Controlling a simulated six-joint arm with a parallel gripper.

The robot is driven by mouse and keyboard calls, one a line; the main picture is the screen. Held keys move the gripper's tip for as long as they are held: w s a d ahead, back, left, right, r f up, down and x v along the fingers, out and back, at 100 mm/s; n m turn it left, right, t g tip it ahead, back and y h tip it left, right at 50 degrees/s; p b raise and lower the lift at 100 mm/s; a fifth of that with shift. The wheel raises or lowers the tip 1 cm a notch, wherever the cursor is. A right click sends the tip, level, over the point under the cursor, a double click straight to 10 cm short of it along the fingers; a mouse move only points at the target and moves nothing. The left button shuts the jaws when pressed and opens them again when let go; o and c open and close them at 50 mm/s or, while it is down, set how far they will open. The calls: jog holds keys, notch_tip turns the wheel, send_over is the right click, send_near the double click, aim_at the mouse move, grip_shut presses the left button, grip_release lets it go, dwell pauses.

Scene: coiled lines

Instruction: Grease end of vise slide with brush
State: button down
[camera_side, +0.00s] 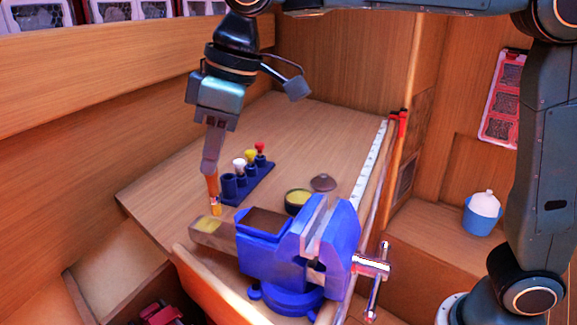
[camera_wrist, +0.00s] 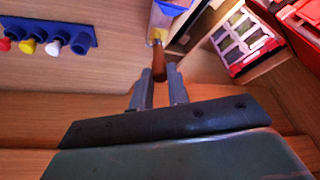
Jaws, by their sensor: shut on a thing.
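My gripper (camera_side: 212,160) is shut on the brush (camera_side: 213,189), which has an orange-brown handle and points down. The handle also shows between the fingers in the wrist view (camera_wrist: 159,62). The blue vise (camera_side: 290,285) stands at the front edge of the bench. Its grey slide (camera_side: 222,237) sticks out to the left, with a yellowish patch on top of its end. The yellow brush tip is just above or at the far edge of this end; I cannot tell if it touches. An open round tin (camera_side: 298,201) with yellow content stands behind the vise.
A blue rack (camera_side: 258,183) with white, yellow and red-topped items and an empty-looking holder stands behind the brush. A dark round lid (camera_side: 323,182) lies by the tin. The vise handle (camera_side: 371,266) sticks out right. The bench's back left is clear.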

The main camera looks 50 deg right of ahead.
jog(key=shift+r, duration=2.5)
jog(key=shift+d, duration=0.1)
jog(key=w+d+f+m, duration=0.1)
jog(key=d+f+m, duration=0.2)
jog(key=d, duration=0.4)
jog(key=w+d+f+m+h, duration=0.1)
jog(key=w+d+f+m, duration=0.1)
jog(key=d, duration=0.6)
jog(key=w+d+f+m+t+h, duration=0.1)
jog(key=d+f+m, duration=0.3)
jog(key=d, duration=0.4)
jog(key=shift+w+f, duration=0.6)
jog(key=shift+f, duration=0.3)
